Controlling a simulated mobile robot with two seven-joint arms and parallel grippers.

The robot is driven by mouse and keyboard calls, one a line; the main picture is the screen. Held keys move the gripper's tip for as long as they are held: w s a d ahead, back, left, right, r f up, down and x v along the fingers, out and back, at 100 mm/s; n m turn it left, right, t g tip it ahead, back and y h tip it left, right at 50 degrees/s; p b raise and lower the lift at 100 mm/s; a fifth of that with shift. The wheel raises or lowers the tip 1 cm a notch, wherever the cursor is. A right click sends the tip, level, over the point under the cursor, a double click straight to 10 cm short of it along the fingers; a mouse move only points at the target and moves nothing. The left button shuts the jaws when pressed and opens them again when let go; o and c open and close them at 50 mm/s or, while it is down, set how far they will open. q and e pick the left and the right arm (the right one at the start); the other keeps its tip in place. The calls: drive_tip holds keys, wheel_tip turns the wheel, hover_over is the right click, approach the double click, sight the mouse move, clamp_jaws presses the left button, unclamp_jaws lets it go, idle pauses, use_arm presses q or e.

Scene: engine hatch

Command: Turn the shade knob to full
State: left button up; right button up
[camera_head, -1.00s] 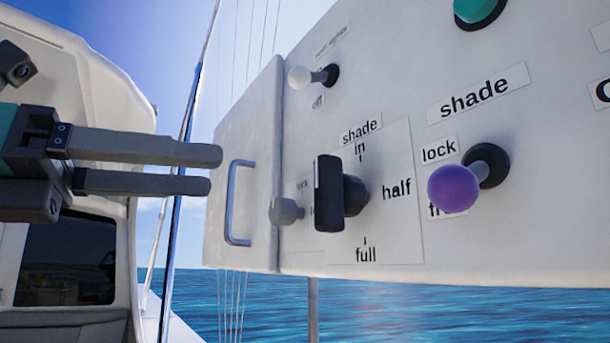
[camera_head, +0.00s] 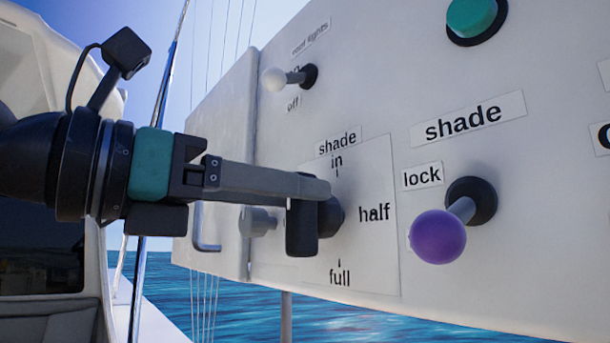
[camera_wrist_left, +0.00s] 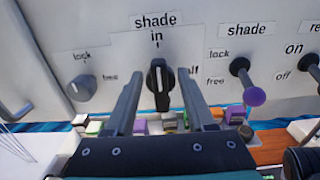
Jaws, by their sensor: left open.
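The shade knob (camera_head: 302,232) is a black bar-shaped knob on a white panel plate marked in, half and full. In the left wrist view the knob (camera_wrist_left: 158,84) stands upright, its white mark toward "in". My left gripper (camera_wrist_left: 160,92) is open, with one finger on each side of the knob and a gap on both sides. In the head view my left gripper (camera_head: 312,190) reaches in from the left; its near finger crosses in front of the knob's upper part, and the other finger is hidden. My right gripper is not in view.
A purple-ended lock lever (camera_head: 438,236) juts out right of the knob. A white-ended toggle (camera_head: 274,79) sits above, a green button (camera_head: 472,17) at upper right. A grey lock knob (camera_head: 258,222) and a metal handle (camera_head: 205,247) are to the left.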

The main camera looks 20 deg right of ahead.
use_arm(q)
drive_tip(key=shift+p+x, duration=0.3)
drive_tip(key=shift+x, duration=1.1)
drive_tip(key=shift+c, duration=0.2)
clamp_jaws()
